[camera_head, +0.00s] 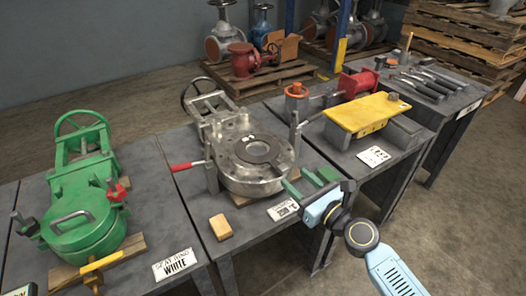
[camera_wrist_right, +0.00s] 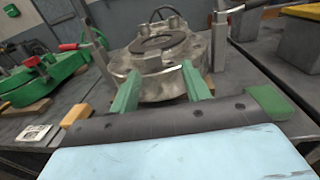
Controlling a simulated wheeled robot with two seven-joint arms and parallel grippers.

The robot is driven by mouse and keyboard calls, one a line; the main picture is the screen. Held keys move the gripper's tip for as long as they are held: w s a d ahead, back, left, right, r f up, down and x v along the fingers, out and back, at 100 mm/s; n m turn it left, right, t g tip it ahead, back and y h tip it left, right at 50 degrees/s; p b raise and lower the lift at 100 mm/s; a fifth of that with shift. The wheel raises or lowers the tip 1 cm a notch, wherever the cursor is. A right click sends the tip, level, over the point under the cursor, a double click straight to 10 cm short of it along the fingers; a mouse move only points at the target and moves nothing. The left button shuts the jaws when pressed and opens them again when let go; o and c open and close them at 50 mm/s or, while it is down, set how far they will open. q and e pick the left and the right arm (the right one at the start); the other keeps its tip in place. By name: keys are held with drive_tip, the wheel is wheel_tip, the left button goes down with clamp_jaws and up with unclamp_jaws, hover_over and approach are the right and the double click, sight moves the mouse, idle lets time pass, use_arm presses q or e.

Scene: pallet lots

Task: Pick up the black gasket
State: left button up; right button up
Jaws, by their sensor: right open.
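The black gasket (camera_head: 257,151) is a dark flat ring lying on top of the round silver metal valve body on the middle table. It also shows in the right wrist view (camera_wrist_right: 158,43), ahead of and above the fingertips. My right gripper (camera_head: 302,183) is open, with its green fingers apart at the front right of the valve body. In the right wrist view its two fingers (camera_wrist_right: 158,83) point toward the valve's near side, with nothing between them. My left gripper is not in view.
A red-handled lever (camera_head: 183,166) sticks out left of the silver valve, and upright posts stand around it. A tan block (camera_head: 220,227) and a label card (camera_head: 283,210) lie in front.

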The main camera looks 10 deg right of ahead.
sight(283, 171)
drive_tip(key=x, duration=0.5)
drive_tip(key=shift+s+a+f, duration=0.1)
drive_tip(key=shift+s+a, duration=0.15)
drive_tip(key=shift+a, duration=0.1)
drive_tip(key=shift+w+a, duration=0.1)
drive_tip(key=shift+w, duration=0.2)
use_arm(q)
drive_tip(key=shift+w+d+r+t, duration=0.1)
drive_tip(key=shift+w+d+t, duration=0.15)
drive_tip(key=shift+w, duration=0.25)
use_arm(e)
clamp_jaws()
